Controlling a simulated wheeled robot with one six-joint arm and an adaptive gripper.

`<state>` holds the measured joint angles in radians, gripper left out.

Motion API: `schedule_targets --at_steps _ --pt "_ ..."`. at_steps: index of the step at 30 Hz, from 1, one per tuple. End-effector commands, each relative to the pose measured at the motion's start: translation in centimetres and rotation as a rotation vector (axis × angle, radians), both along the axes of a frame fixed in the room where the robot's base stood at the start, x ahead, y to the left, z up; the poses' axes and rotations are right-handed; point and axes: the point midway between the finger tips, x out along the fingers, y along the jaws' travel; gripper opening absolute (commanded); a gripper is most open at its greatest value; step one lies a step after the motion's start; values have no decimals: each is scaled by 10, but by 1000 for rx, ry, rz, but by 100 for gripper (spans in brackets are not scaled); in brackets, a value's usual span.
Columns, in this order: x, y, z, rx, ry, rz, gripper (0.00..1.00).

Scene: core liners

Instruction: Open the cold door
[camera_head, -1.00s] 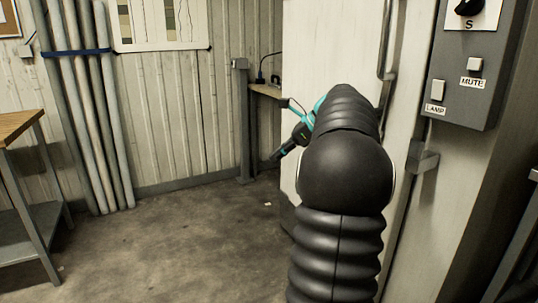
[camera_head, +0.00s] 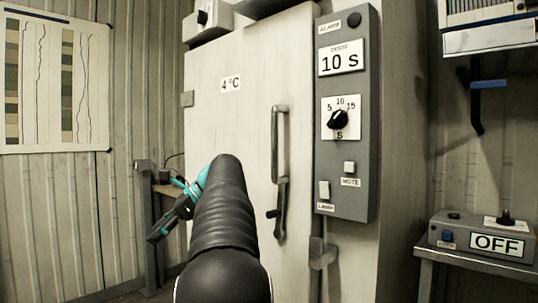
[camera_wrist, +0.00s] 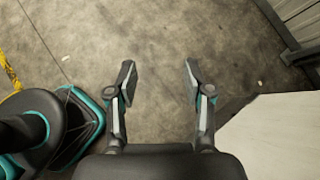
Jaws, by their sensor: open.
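The cold door (camera_head: 235,120) is a tall white panel with a "4 °C" label, and it looks closed. A grey vertical pull handle (camera_head: 279,140) is near its right edge. A darker lever (camera_head: 281,208) sits just below the handle. My arm hides part of the lower door.
A grey control panel (camera_head: 347,240) with a "10 S" display, knob and buttons stands right of the door. A grey bracket (camera_head: 321,254) is below it. A side table (camera_head: 460,258) carries an "OFF" box (camera_head: 485,238). A grey post (camera_head: 148,220) stands at left.

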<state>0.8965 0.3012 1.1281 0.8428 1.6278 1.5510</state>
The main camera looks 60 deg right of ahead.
Motion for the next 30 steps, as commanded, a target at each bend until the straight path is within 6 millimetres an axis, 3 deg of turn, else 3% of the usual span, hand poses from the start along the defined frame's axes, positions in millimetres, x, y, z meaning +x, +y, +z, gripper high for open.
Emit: schedule_targets --at_steps 1,7,12,16,20,24,30 --pt "12 11 14 -16 -58 -12 52" --pt "52 26 65 -66 -284 -117 52" --pt "79 25 122 -101 -510 -274 52" --pt "88 13 170 -117 -685 -440 52" --pt "83 -8 212 -125 -831 -630 52" --pt "64 -36 245 -125 -953 -855 52" --pt "16 -84 267 -125 -1052 -1214 52"
